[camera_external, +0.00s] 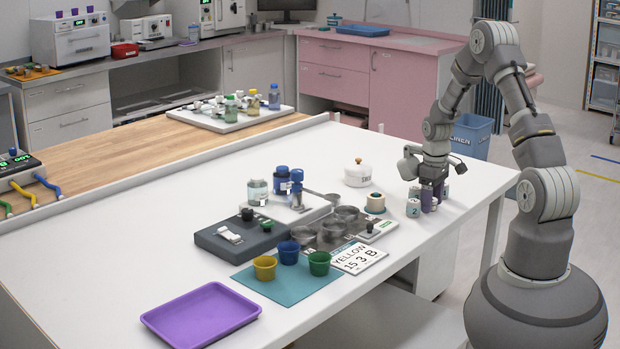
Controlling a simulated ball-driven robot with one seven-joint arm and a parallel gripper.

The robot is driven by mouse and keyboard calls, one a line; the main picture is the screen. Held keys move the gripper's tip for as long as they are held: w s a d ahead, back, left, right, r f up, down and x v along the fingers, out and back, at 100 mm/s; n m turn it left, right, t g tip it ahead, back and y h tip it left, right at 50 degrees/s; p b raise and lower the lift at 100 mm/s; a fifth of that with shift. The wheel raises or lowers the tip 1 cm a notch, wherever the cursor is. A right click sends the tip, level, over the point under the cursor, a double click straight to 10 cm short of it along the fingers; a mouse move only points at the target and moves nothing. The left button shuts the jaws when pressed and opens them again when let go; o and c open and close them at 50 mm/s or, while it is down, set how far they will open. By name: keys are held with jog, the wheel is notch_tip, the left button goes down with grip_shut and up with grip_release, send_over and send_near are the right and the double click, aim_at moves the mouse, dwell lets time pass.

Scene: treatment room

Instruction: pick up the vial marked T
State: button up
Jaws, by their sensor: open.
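Several small vials stand in a cluster near the right end of the white table. One pale vial (413,208) with a mark that looks like a 2 stands at the left of the cluster. Another pale vial (415,190) stands just behind it. My gripper (432,196) points down over the cluster, its dark fingers among or right beside the vials. It is open. A vial marked T cannot be made out; the marks are too small, and my fingers hide part of the cluster.
Left of the cluster are a round tape-like item (375,203) and a white lidded pot (357,174). Further left stand metal dishes (303,235), a grey device (238,236), coloured cups (265,268) and a purple tray (201,317). The table's front right edge is close to my gripper.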

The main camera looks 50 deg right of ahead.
jog(key=c, duration=1.1)
jog(key=shift+r, duration=0.1)
